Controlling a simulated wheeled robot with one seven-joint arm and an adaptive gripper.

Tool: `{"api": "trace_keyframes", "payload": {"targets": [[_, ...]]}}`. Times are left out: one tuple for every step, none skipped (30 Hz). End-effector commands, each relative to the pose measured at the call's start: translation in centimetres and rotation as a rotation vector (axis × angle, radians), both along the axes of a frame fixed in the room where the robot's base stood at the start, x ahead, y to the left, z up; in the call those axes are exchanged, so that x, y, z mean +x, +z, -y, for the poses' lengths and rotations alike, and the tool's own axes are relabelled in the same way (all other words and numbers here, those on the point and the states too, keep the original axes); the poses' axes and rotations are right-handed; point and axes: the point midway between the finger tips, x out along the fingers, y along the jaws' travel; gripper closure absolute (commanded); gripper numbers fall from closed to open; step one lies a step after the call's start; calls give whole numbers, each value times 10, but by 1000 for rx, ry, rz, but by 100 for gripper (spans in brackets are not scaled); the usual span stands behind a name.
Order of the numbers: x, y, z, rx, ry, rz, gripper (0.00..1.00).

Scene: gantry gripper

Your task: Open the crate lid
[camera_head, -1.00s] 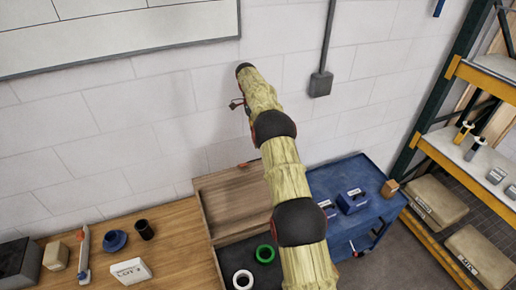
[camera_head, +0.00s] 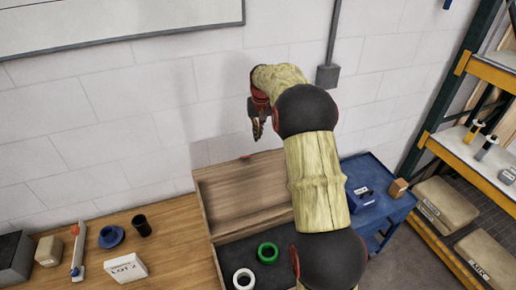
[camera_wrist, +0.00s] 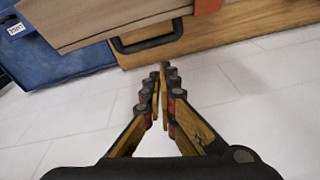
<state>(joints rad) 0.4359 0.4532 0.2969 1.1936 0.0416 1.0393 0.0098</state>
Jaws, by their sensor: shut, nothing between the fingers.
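The wooden crate (camera_head: 217,262) stands on the bench with its lid (camera_head: 240,195) swung up and leaning back near the wall. A small red part (camera_head: 250,156) shows at the lid's top edge. Inside the crate's dark interior are a green ring (camera_head: 267,253) and a white ring (camera_head: 243,280). My gripper (camera_head: 257,136) is above the lid's top edge, pointing down, shut and empty. My arm hides the crate's right side. In the wrist view my fingertips (camera_wrist: 162,68) are together, just below a black handle (camera_wrist: 150,38) in the picture. I cannot tell whether they touch it.
The bench (camera_head: 175,240) holds a white box (camera_head: 125,266), a blue part (camera_head: 111,237), a black cup (camera_head: 141,226) and other items to the left. A blue cart (camera_head: 375,190) stands right of the crate, and a shelf rack (camera_head: 455,150) beyond it. The wall is close behind.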

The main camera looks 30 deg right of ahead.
Motion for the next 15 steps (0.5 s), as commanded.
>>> {"api": "trace_keyframes", "payload": {"targets": [[7, 3, 3, -21, 55, 26, 100], [11, 3, 4, -33, 89, 39, 100], [15, 4, 6, -47, 127, 49, 100], [17, 5, 7, -56, 150, 55, 100], [18, 5, 7, -61, 168, 58, 100], [19, 5, 8, -67, 188, 60, 100], [18, 4, 8, -69, 199, 58, 100], [18, 3, 8, -70, 207, 57, 100], [19, 2, 8, -70, 212, 56, 100], [19, 0, 8, -70, 213, 55, 100], [19, -3, 8, -70, 214, 54, 100], [20, -7, 8, -69, 213, 53, 100], [21, -11, 8, -69, 213, 52, 100], [22, -16, 9, -69, 213, 52, 100], [23, -22, 9, -68, 212, 52, 100]]}}
